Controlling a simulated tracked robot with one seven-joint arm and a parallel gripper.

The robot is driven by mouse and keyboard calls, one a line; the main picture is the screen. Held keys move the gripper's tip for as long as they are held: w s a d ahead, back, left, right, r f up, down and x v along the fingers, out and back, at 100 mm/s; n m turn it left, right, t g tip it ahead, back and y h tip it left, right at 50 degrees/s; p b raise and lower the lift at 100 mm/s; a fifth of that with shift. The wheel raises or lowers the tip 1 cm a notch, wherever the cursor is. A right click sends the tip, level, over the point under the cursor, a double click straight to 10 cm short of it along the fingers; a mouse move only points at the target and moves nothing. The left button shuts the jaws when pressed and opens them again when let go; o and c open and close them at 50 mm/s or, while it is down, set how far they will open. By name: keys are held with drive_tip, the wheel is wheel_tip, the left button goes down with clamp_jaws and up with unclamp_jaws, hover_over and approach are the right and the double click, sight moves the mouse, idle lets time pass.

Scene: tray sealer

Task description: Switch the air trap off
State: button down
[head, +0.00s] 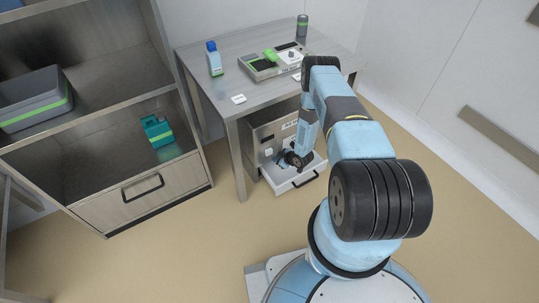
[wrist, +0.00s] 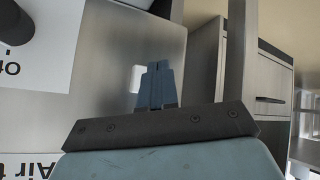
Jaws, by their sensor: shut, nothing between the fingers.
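The air trap is a steel box (head: 263,133) under the table, its front carrying a partly covered label. In the wrist view its steel face (wrist: 100,100) fills the left, with cropped labels reading "Of" and "Air t". A dark round part (wrist: 14,22) stands out at the top left corner; I cannot tell if it is the switch. A small pale square (wrist: 136,76) shows on the face, partly behind my fingers. My gripper (wrist: 157,66) is shut and empty, its fingers pointing toward the face. In the head view my gripper (head: 281,160) is at the box front; contact cannot be told.
A pale tray or drawer with a handle (head: 304,181) juts out below the box. The table (head: 225,77) above holds a bottle (head: 214,58), a grey-green device (head: 262,70) and a dark cylinder (head: 302,26). A shelf unit (head: 135,196) stands left. Floor in front is clear.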

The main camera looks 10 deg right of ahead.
drive_tip(key=shift+s+d, duration=0.3)
drive_tip(key=shift+s, duration=0.65)
drive_tip(key=shift+s+d, duration=0.3)
drive_tip(key=shift+s, duration=0.65)
